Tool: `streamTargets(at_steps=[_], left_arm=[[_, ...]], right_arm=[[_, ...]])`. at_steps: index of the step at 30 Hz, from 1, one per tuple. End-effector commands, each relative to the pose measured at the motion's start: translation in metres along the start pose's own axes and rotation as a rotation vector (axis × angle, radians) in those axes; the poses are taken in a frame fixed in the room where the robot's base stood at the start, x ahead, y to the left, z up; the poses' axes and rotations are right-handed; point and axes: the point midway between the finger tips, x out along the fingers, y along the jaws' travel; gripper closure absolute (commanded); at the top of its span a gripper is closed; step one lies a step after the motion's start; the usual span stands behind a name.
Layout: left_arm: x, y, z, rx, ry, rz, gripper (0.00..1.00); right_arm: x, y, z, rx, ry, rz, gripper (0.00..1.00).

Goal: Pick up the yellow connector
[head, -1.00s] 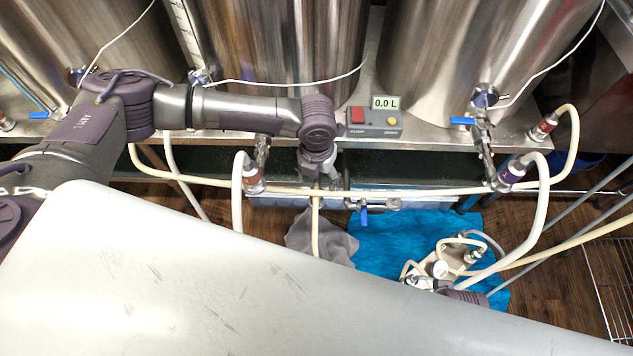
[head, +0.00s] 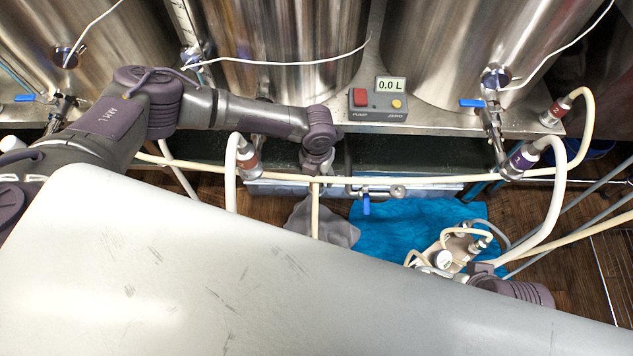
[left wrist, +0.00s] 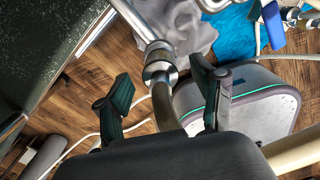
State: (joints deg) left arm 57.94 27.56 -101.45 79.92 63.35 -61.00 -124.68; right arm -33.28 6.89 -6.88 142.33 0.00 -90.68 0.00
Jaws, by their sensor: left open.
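No yellow connector can be told by its colour in either view. In the left wrist view a metal fitting (left wrist: 158,65) on a cream hose (left wrist: 164,106) lies between the fingers of my left gripper (left wrist: 161,84). The fingers are apart, one on each side of the hose, and I cannot tell whether they touch it. In the head view my left wrist (head: 318,143) is above the front trough, and its fingers are hidden. A cream hose (head: 315,212) hangs below it. My right arm (head: 515,291) shows at lower right; its gripper is not distinguishable.
A red-banded connector (head: 247,158), a purple-banded connector (head: 522,160) and a dark red one (head: 553,113) hang on hoses along the tanks. A pump box (head: 378,102) reads 0.0 L. A grey cloth (head: 322,222) and blue cloth (head: 395,230) lie on the floor.

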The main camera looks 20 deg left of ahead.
Motion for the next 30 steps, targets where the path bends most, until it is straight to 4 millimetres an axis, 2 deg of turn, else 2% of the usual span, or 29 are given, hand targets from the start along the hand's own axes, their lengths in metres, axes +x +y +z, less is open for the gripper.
streamTargets(at_steps=[1, 3, 12, 14, 24, 25, 30], left_arm=[[0.011, 0.000, -0.001, -0.001, 0.002, 0.001, 0.32], [0.018, 0.000, -0.001, -0.002, 0.002, 0.001, 0.32], [0.021, 0.000, -0.001, -0.002, 0.001, -0.001, 0.32], [0.021, 0.000, -0.001, -0.002, 0.001, 0.000, 0.41], [0.021, 0.001, -0.001, -0.002, 0.001, 0.000, 0.97], [0.021, 0.001, -0.001, -0.002, 0.001, 0.000, 1.00], [0.020, 0.000, 0.000, -0.002, 0.000, 0.000, 1.00]], right_arm=[[0.006, 0.000, 0.002, 0.000, -0.001, 0.000, 0.31], [0.007, 0.000, 0.003, 0.000, -0.002, 0.000, 0.31], [0.007, 0.000, 0.002, 0.000, -0.001, 0.000, 0.31], [0.007, 0.000, 0.002, 0.000, -0.001, 0.000, 0.31], [0.007, 0.000, 0.002, 0.000, -0.002, 0.000, 0.31], [0.007, 0.000, 0.002, 0.000, -0.002, 0.000, 0.31], [0.007, 0.000, 0.002, 0.000, -0.002, 0.000, 0.31]])
